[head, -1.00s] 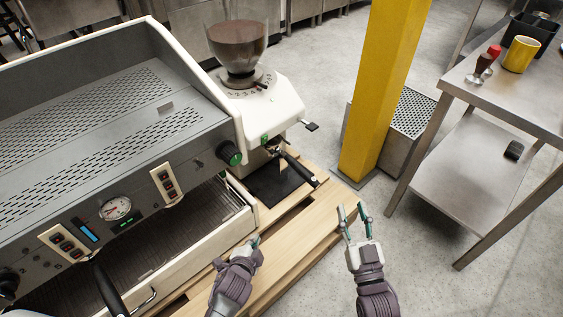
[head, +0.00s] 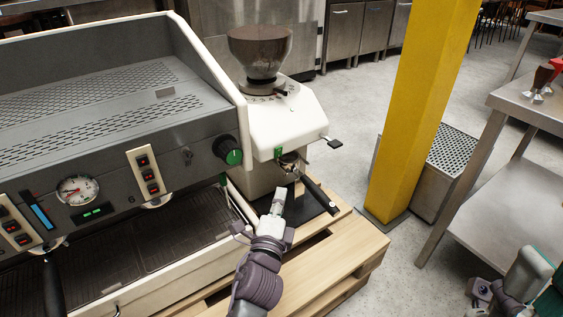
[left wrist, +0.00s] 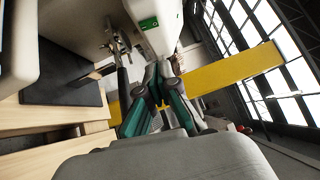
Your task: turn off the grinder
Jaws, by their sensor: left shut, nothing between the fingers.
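The grinder (head: 285,125) is a white machine with a hopper of dark coffee beans (head: 260,55), to the right of the espresso machine. A small green switch (head: 279,153) is on its front; it also shows in the left wrist view (left wrist: 148,23). A portafilter with a black handle (head: 318,194) sits under its spout. My left gripper (head: 279,192) is in front of the grinder, below the switch and apart from it. Its fingers (left wrist: 160,72) are shut and empty. My right gripper (head: 535,285) is partly cut off at the lower right; its fingertips cannot be made out.
The espresso machine (head: 110,130) fills the left, with a green-faced knob (head: 233,157) near the grinder. Both machines stand on a wooden pallet (head: 345,250). A yellow post (head: 420,100) and a steel table (head: 530,100) stand to the right, with open floor between them.

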